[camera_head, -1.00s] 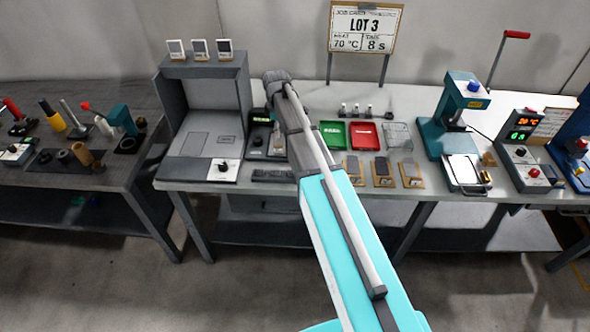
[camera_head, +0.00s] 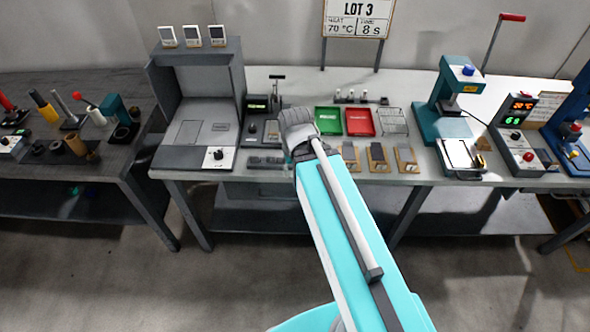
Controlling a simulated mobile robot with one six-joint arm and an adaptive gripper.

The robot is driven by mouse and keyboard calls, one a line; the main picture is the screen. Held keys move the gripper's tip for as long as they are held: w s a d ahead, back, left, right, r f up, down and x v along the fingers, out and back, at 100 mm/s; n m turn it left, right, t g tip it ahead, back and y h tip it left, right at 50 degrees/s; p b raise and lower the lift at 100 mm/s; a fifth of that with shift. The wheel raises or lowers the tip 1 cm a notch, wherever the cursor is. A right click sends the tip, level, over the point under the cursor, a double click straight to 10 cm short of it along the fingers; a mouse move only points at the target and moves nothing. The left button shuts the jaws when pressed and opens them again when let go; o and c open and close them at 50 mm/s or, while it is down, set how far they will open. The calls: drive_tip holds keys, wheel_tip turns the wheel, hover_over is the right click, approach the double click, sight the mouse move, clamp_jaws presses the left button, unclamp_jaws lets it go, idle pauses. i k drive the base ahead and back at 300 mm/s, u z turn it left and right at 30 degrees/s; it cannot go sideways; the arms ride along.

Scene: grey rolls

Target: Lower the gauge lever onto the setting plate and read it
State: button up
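The gauge (camera_head: 255,131) is a small dark unit with a lit green display (camera_head: 257,106), standing on the light bench just right of the grey booth. A thin dark upright with a short crossbar (camera_head: 277,78) rises at its back right; it looks like the lever, raised. I cannot make out the setting plate for certain at this size. My arm reaches in from the bottom right, and its grey end joint (camera_head: 297,118) covers the area just right of the gauge. My gripper's fingers do not show; they are hidden behind that joint.
A green tray (camera_head: 328,121) and a red tray (camera_head: 360,122) sit right of my arm, with a wire basket (camera_head: 392,122) beside them. Several wooden-based pieces (camera_head: 378,157) line the front edge. The grey booth (camera_head: 198,95) stands left; a teal press (camera_head: 440,110) stands right.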

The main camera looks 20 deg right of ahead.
sight(275, 86)
drive_tip(key=k, duration=0.65)
drive_tip(key=z, duration=0.55)
drive_tip(key=i, duration=1.75)
drive_tip(key=u, duration=0.7)
